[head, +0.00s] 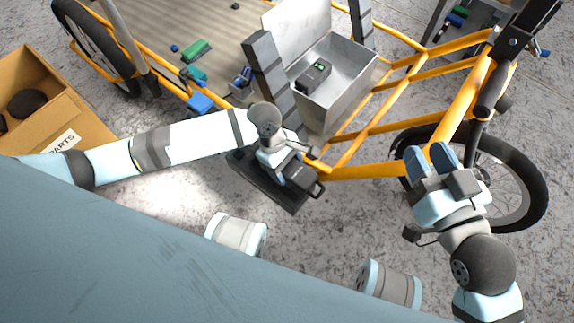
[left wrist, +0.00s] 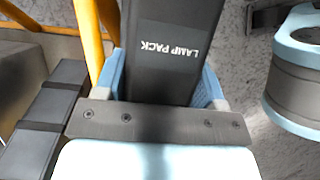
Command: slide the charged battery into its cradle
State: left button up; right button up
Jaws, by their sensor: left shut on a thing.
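My left gripper (head: 297,172) is shut on a dark pack. The left wrist view shows the pack (left wrist: 172,50) between the blue fingers, with an upside-down "LAMP PACK" label. A dark unit with green lights (head: 314,75) sits in the open metal box (head: 345,95). My right gripper (head: 428,154) is open and empty at the right.
Yellow frame tubes (head: 370,172) and dark segmented posts (head: 266,62) stand close to my left gripper. A front wheel (head: 520,190) is beside my right gripper. A cardboard parts box (head: 60,115) is at the left.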

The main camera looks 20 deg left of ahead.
pick_arm(q)
jog(key=shift+f, duration=0.3)
jog(key=shift+f+b, duration=0.15)
jog(key=shift+b, duration=0.2)
jog(key=shift+f, duration=0.35)
jog(key=shift+f+b, duration=0.3)
jog(key=shift+b, duration=0.15)
